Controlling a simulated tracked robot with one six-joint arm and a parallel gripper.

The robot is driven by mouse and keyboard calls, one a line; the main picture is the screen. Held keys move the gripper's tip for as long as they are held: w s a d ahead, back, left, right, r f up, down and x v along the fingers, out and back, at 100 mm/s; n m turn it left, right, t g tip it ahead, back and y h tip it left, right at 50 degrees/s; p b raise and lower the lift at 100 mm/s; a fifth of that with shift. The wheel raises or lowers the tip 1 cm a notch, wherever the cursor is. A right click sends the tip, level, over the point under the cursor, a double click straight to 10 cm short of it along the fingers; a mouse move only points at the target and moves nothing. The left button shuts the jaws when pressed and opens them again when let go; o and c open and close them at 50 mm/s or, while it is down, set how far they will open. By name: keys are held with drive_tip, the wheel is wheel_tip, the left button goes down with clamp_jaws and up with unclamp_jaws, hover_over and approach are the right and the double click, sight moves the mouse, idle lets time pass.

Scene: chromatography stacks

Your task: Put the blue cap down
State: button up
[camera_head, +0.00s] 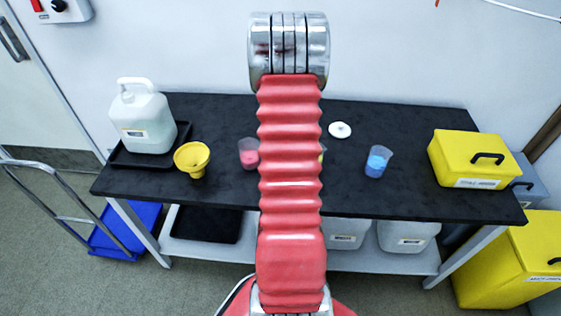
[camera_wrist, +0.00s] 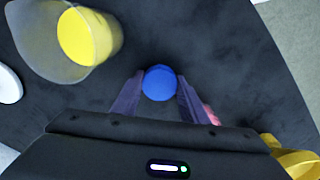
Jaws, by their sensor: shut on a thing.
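The blue cap (camera_wrist: 159,83) is round and sits between the two fingertips of my gripper (camera_wrist: 159,86) in the wrist view. My gripper is shut on it. Dark table surface shows around the cap; I cannot tell whether the cap touches it. In the head view my red arm hides the gripper and the cap. The black table top (camera_head: 400,195) shows on both sides of the arm.
A beaker of yellow liquid (camera_wrist: 90,38) stands close to the cap at upper left. A pink beaker (camera_head: 249,156), blue beaker (camera_head: 377,162), yellow funnel (camera_head: 192,159), white disc (camera_head: 340,130), white jug (camera_head: 142,120) and yellow box (camera_head: 470,155) stand on the table.

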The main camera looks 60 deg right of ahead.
drive_tip(key=shift+s+f, duration=0.1)
drive_tip(key=shift+f, duration=0.4)
drive_tip(key=shift+a+f, duration=0.1)
drive_tip(key=shift+f, duration=0.1)
drive_tip(key=o, duration=1.1)
drive_tip(key=shift+s, duration=0.1)
drive_tip(key=r, duration=1.3)
drive_tip(key=shift+w+r, duration=0.2)
drive_tip(key=shift+r, duration=0.05)
